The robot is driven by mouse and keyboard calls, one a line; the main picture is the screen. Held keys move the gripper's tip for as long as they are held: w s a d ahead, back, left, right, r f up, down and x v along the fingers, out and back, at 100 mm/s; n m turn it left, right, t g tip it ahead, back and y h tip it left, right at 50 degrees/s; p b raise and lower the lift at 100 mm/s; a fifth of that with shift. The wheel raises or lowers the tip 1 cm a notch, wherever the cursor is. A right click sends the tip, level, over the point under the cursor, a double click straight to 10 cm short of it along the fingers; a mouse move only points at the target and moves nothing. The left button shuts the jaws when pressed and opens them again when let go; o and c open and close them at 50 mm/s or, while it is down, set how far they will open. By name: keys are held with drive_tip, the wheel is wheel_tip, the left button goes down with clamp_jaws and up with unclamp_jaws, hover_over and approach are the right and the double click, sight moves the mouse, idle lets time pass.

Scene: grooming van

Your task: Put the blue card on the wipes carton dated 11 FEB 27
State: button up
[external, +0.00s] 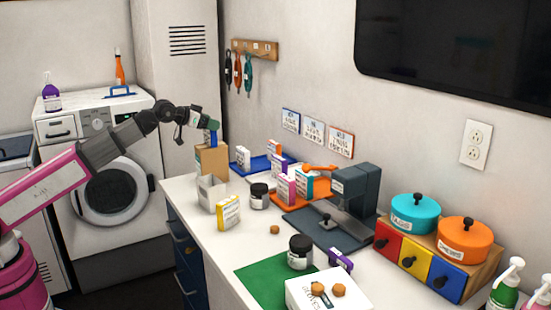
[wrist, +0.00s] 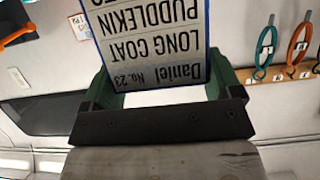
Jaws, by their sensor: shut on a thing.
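My gripper (external: 211,129) is shut on the blue card (external: 214,138), over the back left of the counter. In the wrist view the blue-edged card (wrist: 150,40) is between the green fingers of my gripper (wrist: 162,84). Its print is upside down there and reads "Daniel No. 23, LONG COAT PUDDLEKIN". The card is just above or at the top of a brown box (external: 212,162); I cannot tell if they touch. Several cartons stand on the counter, among them a yellow-edged carton (external: 229,213) and a pink one (external: 286,188). Their dates are too small to read.
A white holder (external: 207,192), a dark jar (external: 259,196) and a brown ball (external: 274,230) stand near the cartons. A blue tray (external: 260,163) and an orange tray (external: 320,190) hold cartons. A dark grey machine (external: 352,205) stands to the right.

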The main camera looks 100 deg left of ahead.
drive_tip(key=shift+f, duration=0.15)
drive_tip(key=o, duration=0.7)
drive_tip(key=shift+o, duration=0.2)
drive_tip(key=shift+s+d+r, duration=0.15)
drive_tip(key=shift+r, duration=0.05)
drive_tip(key=v, duration=1.1)
drive_tip(key=shift+s+d+r, duration=0.2)
